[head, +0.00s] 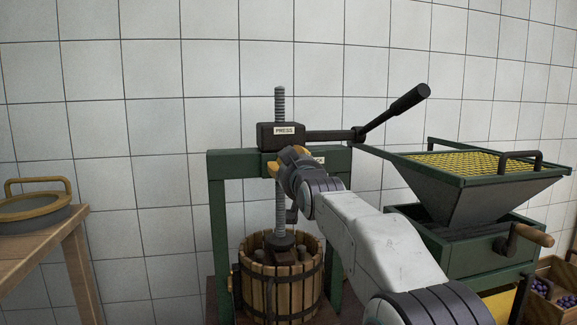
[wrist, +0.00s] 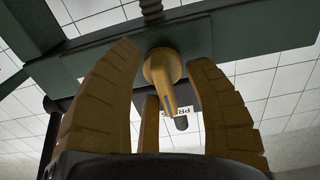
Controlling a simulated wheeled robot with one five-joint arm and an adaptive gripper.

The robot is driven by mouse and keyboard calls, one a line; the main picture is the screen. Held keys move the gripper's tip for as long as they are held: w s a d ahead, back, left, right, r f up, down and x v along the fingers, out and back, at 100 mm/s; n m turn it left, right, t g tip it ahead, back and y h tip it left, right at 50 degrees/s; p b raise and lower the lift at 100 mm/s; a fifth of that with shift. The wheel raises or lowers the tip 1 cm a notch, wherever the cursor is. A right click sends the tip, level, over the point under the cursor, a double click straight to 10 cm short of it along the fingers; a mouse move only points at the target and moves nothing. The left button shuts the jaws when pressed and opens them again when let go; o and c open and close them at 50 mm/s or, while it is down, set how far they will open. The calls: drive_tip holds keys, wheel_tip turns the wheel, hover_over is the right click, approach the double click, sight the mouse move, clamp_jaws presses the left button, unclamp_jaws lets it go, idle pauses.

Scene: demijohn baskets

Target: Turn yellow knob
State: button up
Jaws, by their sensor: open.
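The yellow knob (wrist: 162,70) shows in the wrist view, with a round head and a tapering handle pointing down in the picture. It is at the green crossbeam (wrist: 230,40) of the press. My gripper (wrist: 165,85) is open, its tan fingers spread on both sides of the knob; I see no clear contact. In the head view my gripper (head: 288,162) is in front of the crossbeam (head: 235,163), below the block labelled PRESS (head: 280,135). There I cannot tell the knob from my similarly coloured fingers.
A threaded screw (head: 280,105) and a lever with a black grip (head: 400,108) rise above the beam. A slatted wooden basket (head: 262,290) stands below. A green hopper (head: 462,190) with a crank (head: 533,235) is at right. A wooden table (head: 30,243) is at left.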

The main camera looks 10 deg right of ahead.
drive_tip(key=shift+s, duration=0.15)
drive_tip(key=s, duration=1.1)
drive_tip(key=shift+s, duration=0.35)
drive_tip(key=shift+s+p, duration=0.1)
drive_tip(key=shift+p, duration=0.2)
drive_tip(key=s+g+p, duration=1.4)
drive_tip(key=s+p, duration=1.8)
drive_tip(key=shift+s+f+g, duration=0.2)
drive_tip(key=shift+s+g, duration=0.1)
